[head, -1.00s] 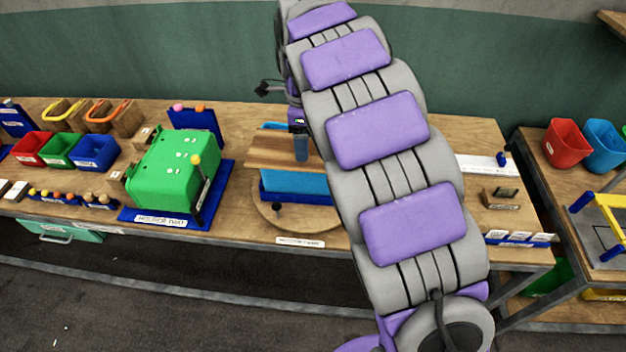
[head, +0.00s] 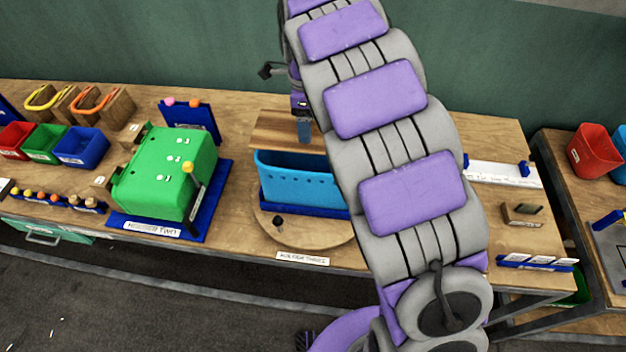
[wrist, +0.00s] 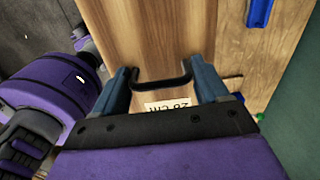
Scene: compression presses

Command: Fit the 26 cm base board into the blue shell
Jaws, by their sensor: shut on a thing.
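The blue shell (head: 295,182) stands on a dark blue base on a round wooden turntable, its right end hidden behind my arm. The wooden base board (head: 272,130) shows above and behind the shell's upper rim, apparently raised; its exact gap to the shell cannot be told. My gripper (wrist: 165,86) is shut on the board's black handle (wrist: 163,84), in the wrist view. The board (wrist: 145,40) fills the middle of that view, with an upside-down cm label beside the handle. In the head view one gripper finger (head: 304,130) shows over the board.
A green housing (head: 165,172) on a blue base stands left of the shell. Coloured bins (head: 82,147) lie farther left. A white strip (head: 503,174) and small card holders (head: 537,262) are at the right of the table. The turntable (head: 330,234) has bare room in front.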

